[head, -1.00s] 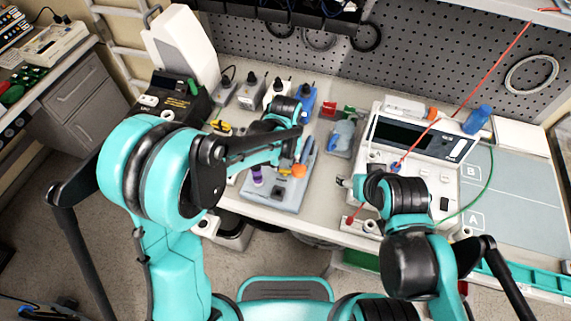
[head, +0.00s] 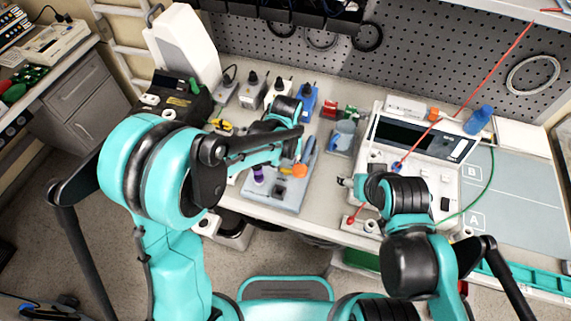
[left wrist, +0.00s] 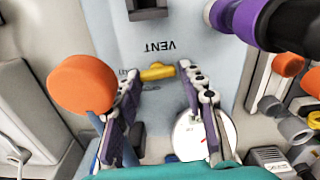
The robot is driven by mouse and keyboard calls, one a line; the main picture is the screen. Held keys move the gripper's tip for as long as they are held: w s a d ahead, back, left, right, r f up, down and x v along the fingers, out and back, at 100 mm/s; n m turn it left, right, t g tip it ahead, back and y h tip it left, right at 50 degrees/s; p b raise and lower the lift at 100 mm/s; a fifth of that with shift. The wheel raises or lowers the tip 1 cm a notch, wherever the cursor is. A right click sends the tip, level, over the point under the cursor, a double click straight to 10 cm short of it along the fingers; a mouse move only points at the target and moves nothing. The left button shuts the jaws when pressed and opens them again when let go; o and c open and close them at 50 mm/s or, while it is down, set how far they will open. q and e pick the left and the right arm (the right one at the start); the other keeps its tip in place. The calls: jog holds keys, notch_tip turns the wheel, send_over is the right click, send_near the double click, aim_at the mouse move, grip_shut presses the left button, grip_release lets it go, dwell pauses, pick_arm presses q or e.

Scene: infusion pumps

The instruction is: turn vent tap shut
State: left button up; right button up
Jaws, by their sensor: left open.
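The yellow vent tap (left wrist: 158,72) sits on a pale blue-grey panel (left wrist: 205,62) beside the printed word VENT, which appears upside down in the left wrist view. My left gripper (left wrist: 158,80) is open, with one fingertip on each side of the tap. I cannot tell whether either finger touches it. In the head view my left arm reaches over the grey fixture (head: 285,200), and the arm hides the tap there. My right gripper (head: 346,182) is by the left side of the white pump, and its jaws are too small to judge.
An orange knob (left wrist: 82,84) stands just left of the left fingers. A round white gauge (left wrist: 203,136) is partly behind the right finger, and a purple-and-black part (left wrist: 262,22) is at upper right. The white pump (head: 430,140) stands right of the fixture.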

aim_at(286, 170)
pick_arm(q)
jog(key=shift+w+r+p, duration=0.2)
jog(key=shift+r+p, duration=0.7)
jog(key=shift+r, duration=0.35)
jog(key=shift+s+r+p, duration=0.25)
jog(key=shift+r, duration=0.2)
jog(key=shift+s+r+p, duration=0.2)
jog(key=shift+r, duration=0.5)
jog(key=shift+w+d+r+p, duration=0.1)
jog(key=shift+w+r+p, duration=0.1)
jog(key=shift+r+p, duration=0.35)
jog(key=shift+s+r+p, duration=0.1)
jog(key=shift+r+p, duration=0.35)
jog(key=shift+r, duration=0.1)
notch_tip(286, 170, up, 2)
jog(key=shift+r+p, duration=0.1)
jog(key=shift+p, duration=0.65)
